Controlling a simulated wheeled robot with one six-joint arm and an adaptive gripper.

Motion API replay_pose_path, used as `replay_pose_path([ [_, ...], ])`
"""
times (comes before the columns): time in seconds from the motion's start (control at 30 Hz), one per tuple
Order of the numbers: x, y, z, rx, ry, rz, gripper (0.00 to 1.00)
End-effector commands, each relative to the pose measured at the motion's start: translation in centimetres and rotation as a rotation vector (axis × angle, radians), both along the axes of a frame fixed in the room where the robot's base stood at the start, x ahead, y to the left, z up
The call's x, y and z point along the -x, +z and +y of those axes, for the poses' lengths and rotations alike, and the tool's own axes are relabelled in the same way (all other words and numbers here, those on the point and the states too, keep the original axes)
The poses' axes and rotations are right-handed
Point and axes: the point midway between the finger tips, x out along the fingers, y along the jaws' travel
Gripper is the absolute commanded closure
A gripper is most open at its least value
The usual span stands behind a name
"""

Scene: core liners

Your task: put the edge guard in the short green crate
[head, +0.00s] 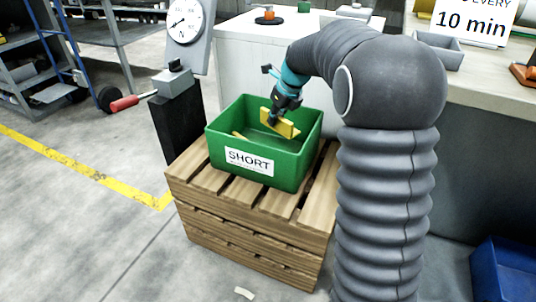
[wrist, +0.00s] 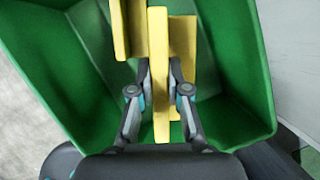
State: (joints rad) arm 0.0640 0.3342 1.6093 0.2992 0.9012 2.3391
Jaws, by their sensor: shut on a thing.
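The short green crate (head: 302,157) stands upright on a wooden pallet stack, with a white "SHORT" label on its front. My gripper (head: 275,117) reaches down into the crate's opening from above and is shut on a yellow edge guard (head: 284,128). In the wrist view the held edge guard (wrist: 160,88) runs between my fingertips (wrist: 159,88), with green crate walls around it. Another yellow piece (head: 238,135) lies inside the crate at the left; a yellow piece also shows left of the held one in the wrist view (wrist: 122,32). Whether the held guard touches anything is unclear.
The wooden pallet stack (head: 250,236) bears the crate. A dark post with a grey block (head: 173,80) and a dial (head: 185,20) stand to the left. A white-topped bench (head: 240,27) is behind. A blue bin (head: 505,270) sits at the lower right.

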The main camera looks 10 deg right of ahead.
Motion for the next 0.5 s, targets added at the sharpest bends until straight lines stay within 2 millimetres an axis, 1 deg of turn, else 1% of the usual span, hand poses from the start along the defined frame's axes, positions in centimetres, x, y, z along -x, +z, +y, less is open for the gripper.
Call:
replay_pose_path([
  [0.27, 0.1, -4.1, 0.0, 0.001, 0.0, 0.003, 1.0],
  [0.47, 0.0, -5.6, 0.0, -0.001, -0.001, 0.002, 1.0],
  [0.5, 0.0, -6.1, 0.0, 0.0, -0.001, 0.002, 1.0],
])
